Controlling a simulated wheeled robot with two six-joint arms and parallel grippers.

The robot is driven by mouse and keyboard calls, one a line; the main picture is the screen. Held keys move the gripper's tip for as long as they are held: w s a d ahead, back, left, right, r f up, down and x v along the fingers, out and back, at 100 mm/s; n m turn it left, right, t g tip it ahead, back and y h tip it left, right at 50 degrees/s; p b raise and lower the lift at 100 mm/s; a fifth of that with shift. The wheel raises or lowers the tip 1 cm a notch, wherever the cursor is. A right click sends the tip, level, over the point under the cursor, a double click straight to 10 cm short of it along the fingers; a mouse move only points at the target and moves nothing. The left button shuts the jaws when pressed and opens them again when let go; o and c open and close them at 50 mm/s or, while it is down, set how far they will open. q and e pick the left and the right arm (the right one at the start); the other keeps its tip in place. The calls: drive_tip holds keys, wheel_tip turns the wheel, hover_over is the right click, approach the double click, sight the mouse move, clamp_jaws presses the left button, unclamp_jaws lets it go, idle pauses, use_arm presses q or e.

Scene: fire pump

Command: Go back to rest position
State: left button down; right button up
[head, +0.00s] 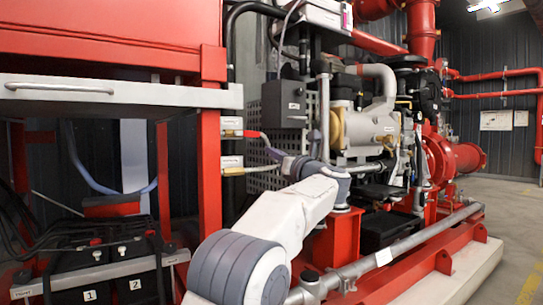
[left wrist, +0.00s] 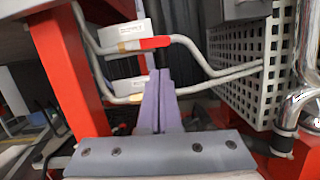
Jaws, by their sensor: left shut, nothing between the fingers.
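My left arm reaches in from the bottom of the head view toward the pump set. My left gripper (head: 268,143) is near two pipes beside the red frame post. In the left wrist view its two purple-grey fingers (left wrist: 160,75) are pressed together with nothing between them. Just beyond the tips is a pipe with a red sleeve (left wrist: 154,43); I cannot tell whether they touch. A lower pipe with a yellowish sleeve (left wrist: 118,100) passes behind the fingers. My right gripper is not in view.
A perforated grey panel (left wrist: 242,70) and a shiny pipe (left wrist: 303,85) are close on the right. Batteries (head: 90,270) sit low left. Open floor (head: 515,215) lies far right.

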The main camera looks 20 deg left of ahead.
use_arm(q)
drive_tip(key=s+d+f+m+t+h, duration=0.1)
drive_tip(key=d+f+m+h, duration=0.2)
drive_tip(key=f+m+h, duration=0.7)
drive_tip(key=s+d+f+m+h, duration=0.1)
drive_tip(key=d+f+m+h, duration=0.3)
drive_tip(key=f+m, duration=1.2)
drive_tip(key=s+a+f+m+g, duration=0.2)
drive_tip(key=s+f+m+g, duration=0.35)
drive_tip(key=s, duration=0.55)
drive_tip(key=s+a+f+m+g+h, duration=0.1)
drive_tip(key=s+a+f+m+g, duration=0.15)
drive_tip(key=s+f+m, duration=0.6)
drive_tip(key=s+a+f+m+g, duration=0.1)
drive_tip(key=s+f+m+g, duration=0.35)
drive_tip(key=s+f, duration=0.6)
drive_tip(key=s+d+r+m+g+p, duration=0.1)
drive_tip(key=s+d+r+m+p, duration=0.2)
drive_tip(key=s+d+r+p, duration=0.4)
drive_tip(key=s+d+r+m+g+h+p, duration=0.15)
drive_tip(key=s+r+p, duration=0.25)
drive_tip(key=r, duration=0.6)
drive_tip(key=s+d+r+m+p, duration=0.3)
drive_tip(key=s+d+r+p, duration=0.3)
drive_tip(key=r, duration=0.2)
wheel_tip(320, 180, up, 37)
drive_tip(key=p, duration=3.6)
drive_tip(key=shift+w+a, duration=0.3)
